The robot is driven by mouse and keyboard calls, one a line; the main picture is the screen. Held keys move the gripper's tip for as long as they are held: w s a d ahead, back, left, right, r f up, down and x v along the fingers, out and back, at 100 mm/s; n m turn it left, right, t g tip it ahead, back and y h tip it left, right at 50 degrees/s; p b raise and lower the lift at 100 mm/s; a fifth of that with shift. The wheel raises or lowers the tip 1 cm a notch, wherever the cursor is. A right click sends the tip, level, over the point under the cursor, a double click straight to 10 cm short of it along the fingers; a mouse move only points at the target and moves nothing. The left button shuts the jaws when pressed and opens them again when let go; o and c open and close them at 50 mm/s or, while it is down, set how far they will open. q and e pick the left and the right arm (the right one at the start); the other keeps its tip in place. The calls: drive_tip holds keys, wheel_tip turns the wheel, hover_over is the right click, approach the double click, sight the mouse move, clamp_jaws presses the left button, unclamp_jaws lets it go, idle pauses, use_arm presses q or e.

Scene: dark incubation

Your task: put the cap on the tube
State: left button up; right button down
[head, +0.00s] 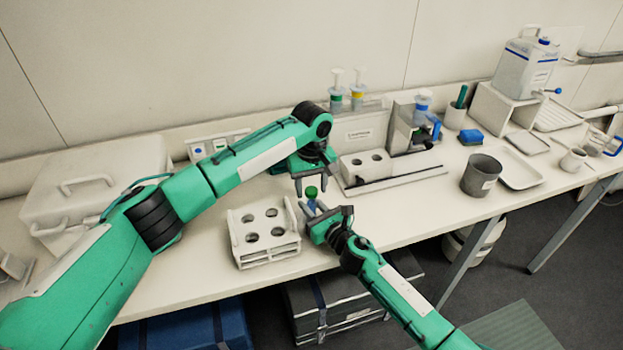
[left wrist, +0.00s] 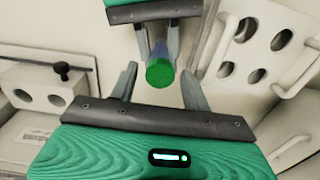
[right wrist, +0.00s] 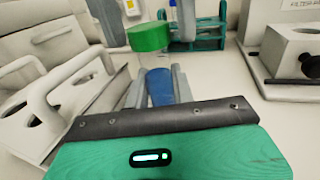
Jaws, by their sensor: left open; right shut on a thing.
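The tube (right wrist: 160,87), clear above with blue lower down, is held in my right gripper (head: 312,206), which is shut on it. The green cap (right wrist: 149,37) is at the tube's top end; it also shows in the head view (head: 311,191) and end-on in the left wrist view (left wrist: 158,74). I cannot tell how firmly it is seated. My left gripper (head: 311,181) is open above, its fingers on either side of the cap with gaps visible in the left wrist view.
A white rack (head: 267,254) with several holes stands just left of the tube. A white block with two holes (head: 366,168) and a rail lie behind to the right. A grey beaker (head: 481,175) stands farther right. The bench front between rack and beaker is mostly clear.

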use_arm(q)
drive_tip(key=c, duration=1)
drive_tip(key=shift+c, duration=0.2)
drive_tip(key=m, duration=0.3)
drive_tip(key=shift+m, duration=0.4)
drive_tip(key=m, duration=0.4)
drive_tip(key=shift+m, duration=0.3)
drive_tip(key=m, duration=0.7)
drive_tip(key=o, duration=1.2)
drive_tip(key=shift+c, duration=0.2)
